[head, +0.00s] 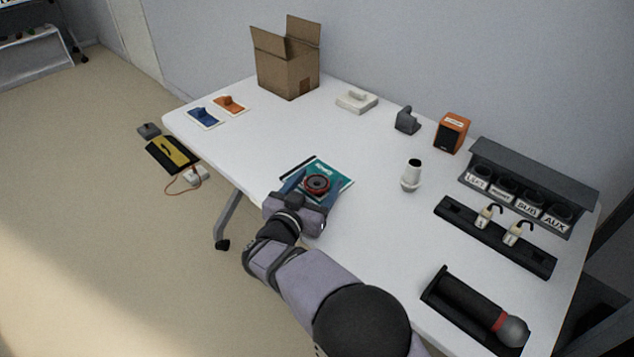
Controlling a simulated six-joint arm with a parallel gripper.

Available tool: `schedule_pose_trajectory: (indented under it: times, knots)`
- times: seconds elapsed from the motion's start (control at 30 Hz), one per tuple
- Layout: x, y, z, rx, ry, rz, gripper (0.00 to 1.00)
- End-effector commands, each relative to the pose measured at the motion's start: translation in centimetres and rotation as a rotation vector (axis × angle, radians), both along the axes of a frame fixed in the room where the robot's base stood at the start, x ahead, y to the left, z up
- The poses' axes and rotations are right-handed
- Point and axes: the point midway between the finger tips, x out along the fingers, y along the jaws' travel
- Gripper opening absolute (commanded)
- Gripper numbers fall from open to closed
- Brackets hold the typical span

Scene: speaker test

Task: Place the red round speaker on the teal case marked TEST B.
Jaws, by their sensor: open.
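The red round speaker (317,184), with a dark cone, is over the teal case (336,172) near the table's front left edge. It appears to rest on the case, though my gripper hides part of the contact. White lettering shows on the case's far part, too small to read. My gripper (312,184) is open, with its blue fingers on either side of the speaker. I cannot tell whether the fingers touch it. The near part of the case is hidden by my gripper.
An orange speaker (451,132), a labelled rack (530,185) and a black tray with a microphone (475,312) are further right. A cardboard box (287,70) stands behind. The middle is clear.

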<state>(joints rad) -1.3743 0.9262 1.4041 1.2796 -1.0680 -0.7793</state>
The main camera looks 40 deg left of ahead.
Motion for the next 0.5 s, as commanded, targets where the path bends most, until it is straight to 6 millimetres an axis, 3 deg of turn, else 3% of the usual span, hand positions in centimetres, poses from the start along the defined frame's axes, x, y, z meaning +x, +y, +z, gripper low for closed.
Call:
schedule_pose_trajectory:
  times: [0.23, 0.5]
  knots:
    - [-1.1, -0.3, 0.5, -0.001, 0.001, 0.003, 0.65]
    - [-5.2, -1.8, 1.2, 0.000, 0.000, 0.004, 0.65]
